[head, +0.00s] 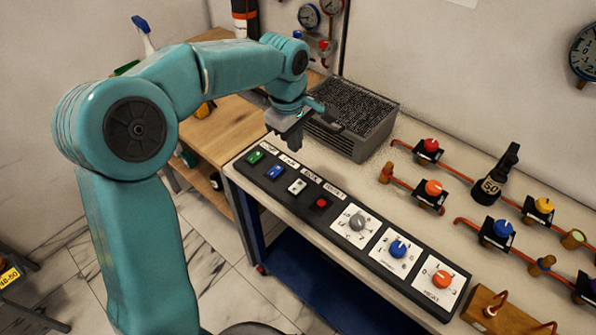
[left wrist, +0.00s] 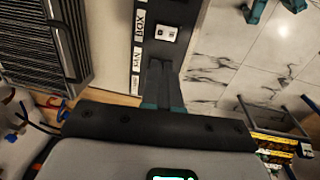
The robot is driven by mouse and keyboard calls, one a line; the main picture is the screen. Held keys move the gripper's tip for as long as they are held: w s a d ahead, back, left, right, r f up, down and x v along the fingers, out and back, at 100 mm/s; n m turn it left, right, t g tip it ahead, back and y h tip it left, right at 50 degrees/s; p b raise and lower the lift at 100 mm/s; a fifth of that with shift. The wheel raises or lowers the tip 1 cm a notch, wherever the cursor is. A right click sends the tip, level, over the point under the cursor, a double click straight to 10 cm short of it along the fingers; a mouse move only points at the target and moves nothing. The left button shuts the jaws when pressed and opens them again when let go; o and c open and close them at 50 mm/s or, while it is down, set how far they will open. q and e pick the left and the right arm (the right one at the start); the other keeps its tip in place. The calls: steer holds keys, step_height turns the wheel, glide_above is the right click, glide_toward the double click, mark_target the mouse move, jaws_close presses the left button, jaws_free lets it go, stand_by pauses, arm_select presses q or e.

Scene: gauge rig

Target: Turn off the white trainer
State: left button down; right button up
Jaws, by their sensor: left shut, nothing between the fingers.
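A black control panel (head: 333,232) runs along the bench's front edge. It carries a green switch (head: 255,157), a blue switch (head: 275,172), a white switch (head: 297,187) and a red button (head: 321,202), with white labels behind them. The white switch also shows in the left wrist view (left wrist: 166,33), just beyond my fingertips; which way it is set I cannot tell. My left gripper (head: 296,143) is shut and empty, pointing down above the panel's left end, apart from the white switch. In the left wrist view its fingers (left wrist: 160,68) hide part of the panel. My right gripper is not in view.
A grey ribbed box (head: 350,125) stands close behind the panel's left end. Grey, blue (head: 398,249) and orange knobs (head: 442,279) lie to the right. A wooden table (head: 215,125) stands at the left.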

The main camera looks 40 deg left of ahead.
mark_target(300, 184)
arm_select(q)
steer(key=f, duration=0.4)
steer(key=w+f+p, duration=0.1)
steer(key=f, duration=0.9)
steer(key=shift+w, duration=0.3)
steer(key=shift+w+f+b, duration=0.1)
steer(key=shift+f+b, duration=0.4)
steer(key=shift+b, duration=0.25)
steer(key=shift+d+r+p, duration=0.1)
steer(key=shift+r+p, duration=0.2)
steer(key=shift+r, duration=0.05)
steer(key=shift+f, duration=0.1)
